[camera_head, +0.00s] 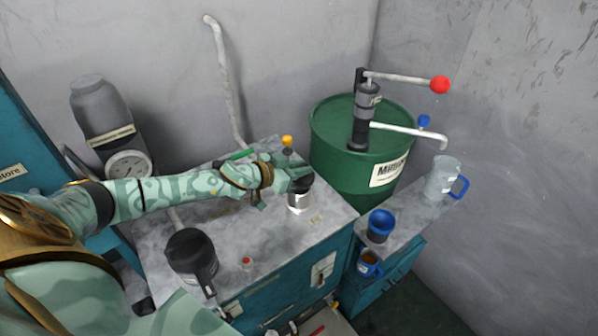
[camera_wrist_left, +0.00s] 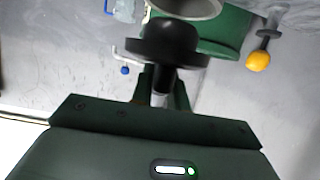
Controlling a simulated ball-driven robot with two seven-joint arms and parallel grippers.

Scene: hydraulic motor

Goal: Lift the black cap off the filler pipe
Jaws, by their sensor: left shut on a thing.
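My left gripper (camera_head: 288,181) reaches in from the left over the grey worktop and is shut on the black cap (camera_head: 304,184). The cap is at the top of the short silver filler pipe (camera_head: 299,201). In the left wrist view, the fingers (camera_wrist_left: 162,88) hold the cap's narrow stem, and its wide dark disc (camera_wrist_left: 166,42) lies beyond them. A grey round rim (camera_wrist_left: 188,8) shows just past the disc, partly hidden by it. I cannot tell whether the cap still touches the pipe. My right gripper is not in view.
A green drum (camera_head: 338,130) with a red-knobbed hand pump (camera_head: 366,105) stands behind right. A black jug (camera_head: 190,251) is on the worktop's front left. A blue-rimmed pot (camera_head: 380,226), a mug (camera_head: 369,264) and a clear jug (camera_head: 441,178) are at right.

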